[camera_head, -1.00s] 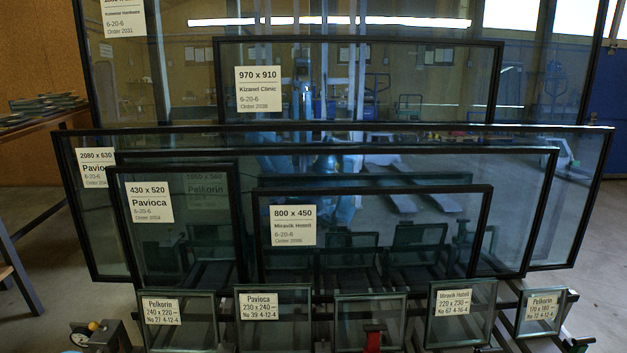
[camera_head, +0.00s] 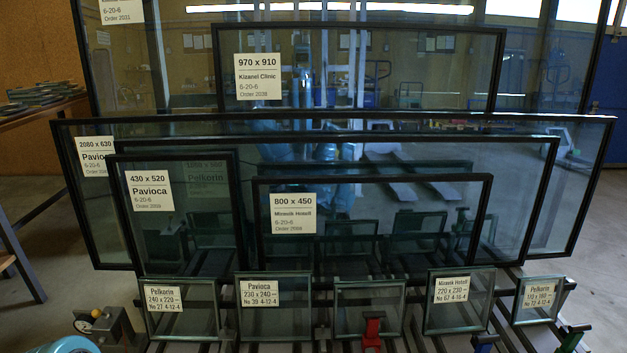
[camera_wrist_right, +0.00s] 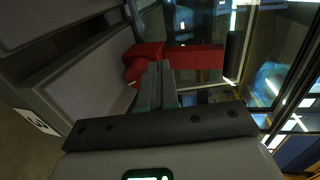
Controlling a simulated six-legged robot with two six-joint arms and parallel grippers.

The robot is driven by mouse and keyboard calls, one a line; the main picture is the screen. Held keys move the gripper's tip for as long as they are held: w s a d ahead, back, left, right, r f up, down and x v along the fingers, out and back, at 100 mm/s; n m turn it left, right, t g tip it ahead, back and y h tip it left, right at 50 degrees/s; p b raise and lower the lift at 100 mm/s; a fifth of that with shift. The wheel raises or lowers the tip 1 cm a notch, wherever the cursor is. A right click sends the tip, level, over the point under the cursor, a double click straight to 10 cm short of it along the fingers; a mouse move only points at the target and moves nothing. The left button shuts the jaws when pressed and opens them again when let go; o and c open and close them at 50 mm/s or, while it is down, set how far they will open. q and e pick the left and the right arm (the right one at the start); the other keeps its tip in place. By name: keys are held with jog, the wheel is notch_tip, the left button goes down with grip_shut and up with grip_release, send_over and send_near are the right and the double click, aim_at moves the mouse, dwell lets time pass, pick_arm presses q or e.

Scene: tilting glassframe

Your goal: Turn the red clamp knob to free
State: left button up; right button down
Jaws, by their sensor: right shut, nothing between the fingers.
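The red clamp knob (camera_head: 372,330) stands at the bottom of the head view, in front of the small middle pane (camera_head: 368,302). In the right wrist view a red clamp part (camera_wrist_right: 195,60) lies just beyond my right gripper (camera_wrist_right: 160,66). It has a blocky left end and a bar reaching right to a dark cylinder (camera_wrist_right: 233,55). My right gripper's fingers are together and empty. Their tips overlap the red part in the picture; I cannot tell whether they touch it. My left gripper is not in view.
Several small labelled panes (camera_head: 272,304) stand in a row before larger framed glass units (camera_head: 375,215). A green clamp (camera_head: 575,335) stands at the lower right and a blue one (camera_head: 484,340) left of it. A grey block (camera_wrist_right: 85,75) is close left of my right gripper.

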jog(key=v, duration=0.1)
jog(key=p+v, duration=0.1)
jog(key=v, duration=0.1)
jog(key=p+v, duration=0.1)
jog(key=shift+s+f, duration=0.25)
jog(key=shift+f, duration=0.1)
jog(key=shift+s+f, duration=0.1)
jog(key=shift+s, duration=0.25)
